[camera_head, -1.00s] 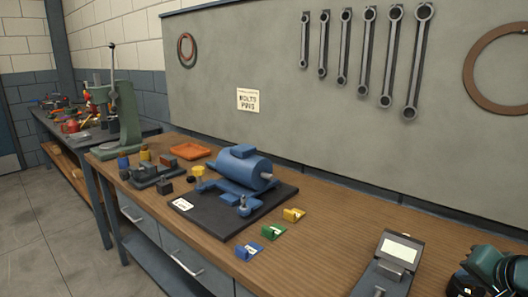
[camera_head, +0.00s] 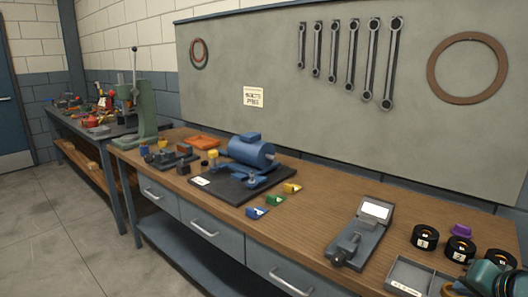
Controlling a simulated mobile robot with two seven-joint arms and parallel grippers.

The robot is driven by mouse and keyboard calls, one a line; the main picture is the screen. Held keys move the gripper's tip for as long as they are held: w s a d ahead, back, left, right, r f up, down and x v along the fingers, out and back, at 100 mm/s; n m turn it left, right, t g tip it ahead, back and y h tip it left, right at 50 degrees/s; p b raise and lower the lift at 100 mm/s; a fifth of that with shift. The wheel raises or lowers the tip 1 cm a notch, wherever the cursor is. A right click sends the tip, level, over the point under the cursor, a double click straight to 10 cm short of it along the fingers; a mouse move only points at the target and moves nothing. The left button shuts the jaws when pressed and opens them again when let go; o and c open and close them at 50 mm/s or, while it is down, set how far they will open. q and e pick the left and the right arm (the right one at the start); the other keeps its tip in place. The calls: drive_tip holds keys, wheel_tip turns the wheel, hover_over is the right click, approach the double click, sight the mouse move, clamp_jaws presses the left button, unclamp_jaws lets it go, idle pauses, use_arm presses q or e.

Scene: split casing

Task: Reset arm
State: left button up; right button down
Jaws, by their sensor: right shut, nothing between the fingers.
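My right gripper (camera_head: 452,289) is at the lower right corner of the head view, mostly cut off by the bottom edge. My green and black right arm comes in beside it from the right edge. The gripper is shut with nothing seen in it, close to a grey tray (camera_head: 398,277). My left gripper is not in view. A blue casing (camera_head: 250,151) lies on a black mat (camera_head: 226,190) in the middle of the wooden bench (camera_head: 310,210).
Blue, green and yellow blocks (camera_head: 275,200) lie in front of the mat. A grey device with a screen (camera_head: 362,232) stands right of centre. Black numbered rings (camera_head: 424,237) and a purple piece (camera_head: 461,230) lie near my right arm. Bare bench lies between blocks and device.

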drive_tip(key=s+a+f+n+y+p, duration=0.1)
drive_tip(key=s+a+f+n, duration=0.25)
drive_tip(key=f, duration=0.35)
drive_tip(key=s+a+f+n+y+p, duration=0.1)
drive_tip(key=s+a+f+n+y, duration=0.2)
drive_tip(key=f, duration=0.5)
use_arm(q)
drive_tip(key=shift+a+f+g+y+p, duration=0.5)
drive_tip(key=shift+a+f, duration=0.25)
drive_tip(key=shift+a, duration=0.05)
use_arm(e)
drive_tip(key=s+a+f+n, duration=0.1)
drive_tip(key=s+a, duration=0.1)
drive_tip(key=a, duration=0.4)
drive_tip(key=s+a+f+n+t, duration=0.1)
drive_tip(key=s+a+f+n, duration=0.1)
drive_tip(key=a, duration=0.4)
drive_tip(key=s+a+f+n, duration=0.1)
drive_tip(key=s+a+n, duration=0.1)
drive_tip(key=s+a, duration=0.2)
drive_tip(key=a, duration=0.2)
drive_tip(key=shift+a+f, duration=0.25)
drive_tip(key=shift+a, duration=0.05)
drive_tip(key=shift+n, duration=0.25)
